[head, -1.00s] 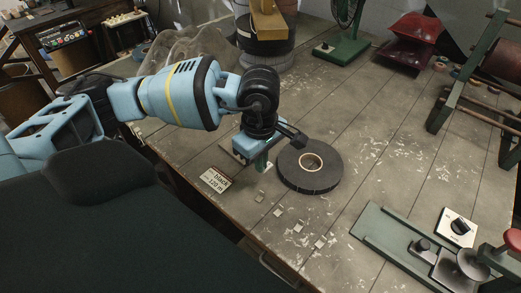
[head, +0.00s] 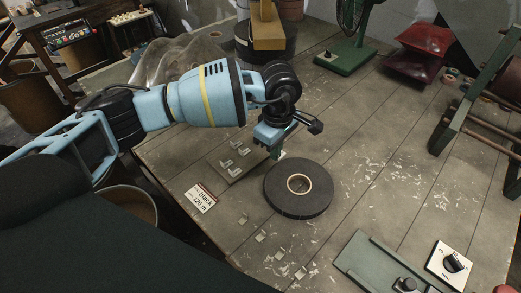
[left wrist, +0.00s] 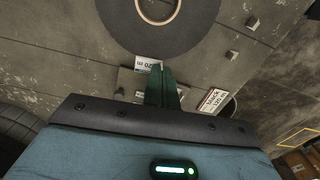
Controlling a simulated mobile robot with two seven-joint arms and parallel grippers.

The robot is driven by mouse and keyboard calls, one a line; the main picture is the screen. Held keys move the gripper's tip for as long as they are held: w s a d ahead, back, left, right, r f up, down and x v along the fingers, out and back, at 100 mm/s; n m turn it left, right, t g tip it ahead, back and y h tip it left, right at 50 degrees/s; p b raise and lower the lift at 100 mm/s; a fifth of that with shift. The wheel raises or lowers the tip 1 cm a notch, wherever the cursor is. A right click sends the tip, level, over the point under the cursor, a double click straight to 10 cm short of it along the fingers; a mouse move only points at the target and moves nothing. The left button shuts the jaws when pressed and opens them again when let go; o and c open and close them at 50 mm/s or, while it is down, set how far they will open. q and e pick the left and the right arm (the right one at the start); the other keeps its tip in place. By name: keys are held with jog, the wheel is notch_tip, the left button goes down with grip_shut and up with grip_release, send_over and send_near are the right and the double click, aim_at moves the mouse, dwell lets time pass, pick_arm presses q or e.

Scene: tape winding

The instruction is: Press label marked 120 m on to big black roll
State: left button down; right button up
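The big black roll (head: 297,205) lies flat on the table, with a pale ring core. My left gripper (head: 277,154) points down just behind the roll, above the table. In the left wrist view its green fingers (left wrist: 160,84) are together on a small white label (left wrist: 148,64) reading "120 m", upside down there. The label appears beside the roll's rim (left wrist: 185,42); whether they touch cannot be told. In the head view only a pale bit of the label shows. My right gripper is not in view.
A card reading "black 120 m" (head: 201,198) lies left of the roll. A flat plate with several small metal holders (head: 222,168) is behind it. Small metal squares (head: 261,236) lie in front. A green device (head: 375,265) stands front right.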

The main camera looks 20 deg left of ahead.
aim_at(275, 174)
pick_arm(q)
jog(key=shift+w, duration=0.25)
jog(key=shift+s, duration=0.1)
jog(key=shift+f, duration=0.4)
jog(key=shift+f+b, duration=0.9)
jog(key=shift+f, duration=0.8)
jog(key=shift+f+b, duration=0.45)
jog(key=shift+f, duration=0.65)
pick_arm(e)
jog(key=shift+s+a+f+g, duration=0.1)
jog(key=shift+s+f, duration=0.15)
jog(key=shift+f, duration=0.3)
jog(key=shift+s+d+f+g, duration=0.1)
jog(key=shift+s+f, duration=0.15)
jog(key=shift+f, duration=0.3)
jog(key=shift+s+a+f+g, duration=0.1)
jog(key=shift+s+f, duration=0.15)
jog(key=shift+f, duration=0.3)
pick_arm(q)
jog(key=shift+f, duration=0.4)
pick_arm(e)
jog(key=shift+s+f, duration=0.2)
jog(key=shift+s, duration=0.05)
pick_arm(q)
jog(key=c, duration=1.6)
grip_release()
jog(key=shift+c, duration=0.2)
